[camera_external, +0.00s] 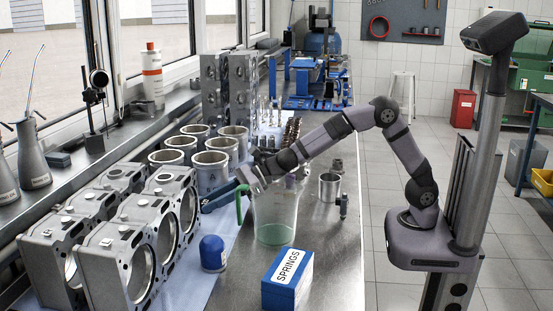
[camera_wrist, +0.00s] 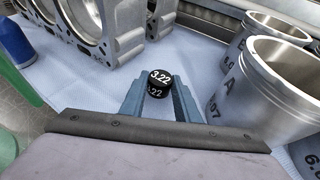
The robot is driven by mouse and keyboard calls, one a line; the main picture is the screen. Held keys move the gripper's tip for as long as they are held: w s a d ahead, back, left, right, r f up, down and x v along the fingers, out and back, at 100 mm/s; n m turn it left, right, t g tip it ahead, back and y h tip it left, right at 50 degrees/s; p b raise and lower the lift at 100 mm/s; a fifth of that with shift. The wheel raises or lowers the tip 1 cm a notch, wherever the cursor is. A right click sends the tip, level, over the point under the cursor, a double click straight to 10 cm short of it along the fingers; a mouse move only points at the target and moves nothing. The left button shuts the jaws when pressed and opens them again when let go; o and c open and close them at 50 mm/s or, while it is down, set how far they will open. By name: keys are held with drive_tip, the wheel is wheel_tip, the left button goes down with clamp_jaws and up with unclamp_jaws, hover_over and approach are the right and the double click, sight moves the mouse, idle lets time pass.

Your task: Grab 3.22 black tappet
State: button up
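The black tappet (camera_wrist: 160,78) is a small dark cylinder marked 3.22 in white on its top and side. In the wrist view it sits between the fingertips of my gripper (camera_wrist: 159,88), with a blue-grey finger close on each side. I cannot tell whether the fingers press on it or stand just clear, nor whether it touches the cloth below. In the external view my gripper (camera_external: 208,204) is low over the bench, between the engine blocks and the clear jug. The tappet cannot be made out there.
Metal cylinders (camera_wrist: 262,95) marked with letters stand close to the right in the wrist view. Engine blocks (camera_external: 140,245) stand to the left. A clear jug (camera_external: 275,215) with a green handle, a blue-capped bottle (camera_external: 213,253) and a blue SPRINGS box (camera_external: 287,280) are nearby.

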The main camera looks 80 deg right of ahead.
drive_tip(key=c, duration=0.4)
wheel_tip(320, 180, up, 10)
drive_tip(key=p, duration=0.5)
